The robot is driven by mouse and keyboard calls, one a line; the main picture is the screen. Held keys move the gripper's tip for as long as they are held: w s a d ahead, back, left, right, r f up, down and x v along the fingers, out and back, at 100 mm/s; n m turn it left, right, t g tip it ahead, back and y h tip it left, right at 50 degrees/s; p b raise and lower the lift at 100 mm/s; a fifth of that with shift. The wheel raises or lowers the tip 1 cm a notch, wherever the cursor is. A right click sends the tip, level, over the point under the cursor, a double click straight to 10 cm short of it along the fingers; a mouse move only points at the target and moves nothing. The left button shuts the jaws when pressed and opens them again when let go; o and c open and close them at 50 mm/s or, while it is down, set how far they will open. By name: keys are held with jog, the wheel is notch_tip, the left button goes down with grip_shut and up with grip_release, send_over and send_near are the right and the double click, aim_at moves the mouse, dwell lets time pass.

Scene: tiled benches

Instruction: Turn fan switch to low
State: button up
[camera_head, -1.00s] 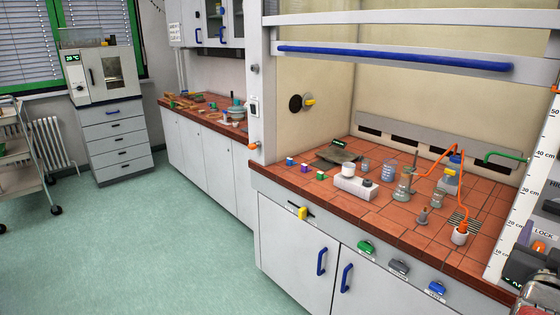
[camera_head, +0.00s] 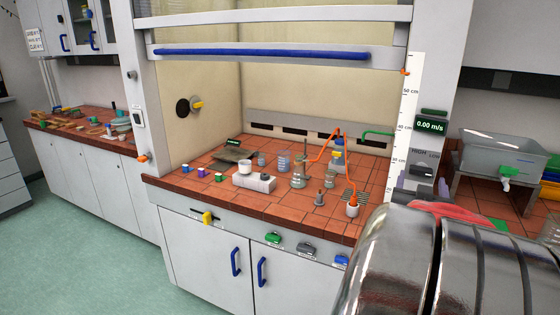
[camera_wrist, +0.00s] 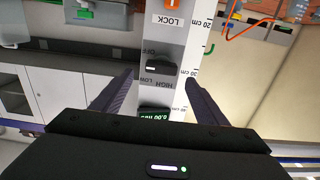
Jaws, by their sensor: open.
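The fan switch (camera_wrist: 151,67) is a small black switch on the grey panel. In the upside-down wrist view it shows between my fingertips, by the OFF, HIGH and LOW labels. I cannot tell its setting clearly.
A scale strip (camera_head: 409,110) runs along the post. Glassware and an orange hose (camera_head: 322,147) stand on the tiled bench (camera_head: 225,187) inside the hood. The sash handle (camera_head: 260,53) is above. A grey basin (camera_head: 510,152) stands at the right. My metallic arm covers the lower right.

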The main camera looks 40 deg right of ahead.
aim_at(422, 172)
jog(key=shift+x, duration=2.75)
jog(key=shift+c, duration=0.3)
